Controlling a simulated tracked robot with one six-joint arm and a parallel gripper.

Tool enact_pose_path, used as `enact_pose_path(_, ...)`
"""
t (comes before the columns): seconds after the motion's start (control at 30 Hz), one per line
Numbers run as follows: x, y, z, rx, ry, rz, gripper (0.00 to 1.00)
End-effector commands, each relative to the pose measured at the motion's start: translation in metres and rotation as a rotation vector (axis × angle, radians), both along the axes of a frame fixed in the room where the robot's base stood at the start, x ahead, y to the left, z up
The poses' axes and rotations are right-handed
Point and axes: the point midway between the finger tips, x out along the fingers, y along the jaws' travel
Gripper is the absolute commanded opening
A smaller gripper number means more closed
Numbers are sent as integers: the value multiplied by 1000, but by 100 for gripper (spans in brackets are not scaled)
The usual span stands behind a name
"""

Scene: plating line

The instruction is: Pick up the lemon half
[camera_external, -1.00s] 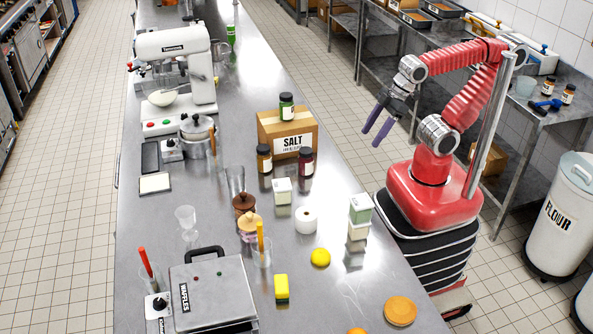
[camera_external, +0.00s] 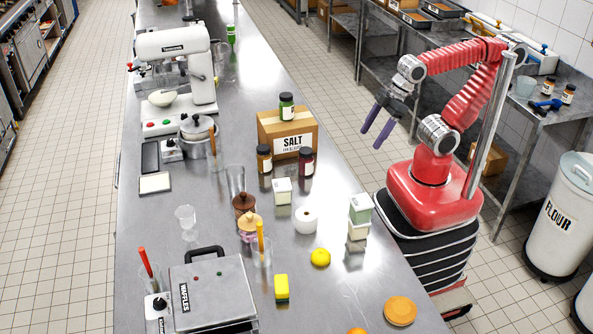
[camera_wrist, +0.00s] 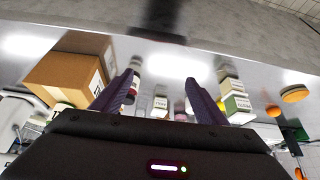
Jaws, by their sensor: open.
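The lemon half (camera_external: 320,257), a small yellow round piece, lies on the steel counter toward the front right. It sits below a white roll-shaped item and to the right of a yellow sponge block. From this view I cannot tell its cut face. My gripper (camera_external: 371,138) is open and empty, with purple fingers. It is raised near the counter's right edge, well behind the lemon half and apart from it. In the wrist view my gripper (camera_wrist: 160,77) shows its two fingers spread. The lemon half is not clear there.
A salt carton (camera_external: 288,134) with a jar on top stands mid-counter. Stacked small boxes (camera_external: 359,214) stand behind the lemon half. The sponge block (camera_external: 281,287), a round orange-brown disc (camera_external: 400,310) and a waffle iron (camera_external: 212,292) are nearby. Bare counter lies right of the lemon half.

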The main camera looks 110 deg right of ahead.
Motion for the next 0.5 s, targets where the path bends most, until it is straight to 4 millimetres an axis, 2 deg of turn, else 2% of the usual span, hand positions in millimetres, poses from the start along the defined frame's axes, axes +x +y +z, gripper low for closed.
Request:
enact_pose_path(0.17,12,15,-5,19,54,111,67)
enact_pose_path(0.5,50,61,-16,106,128,434,67)
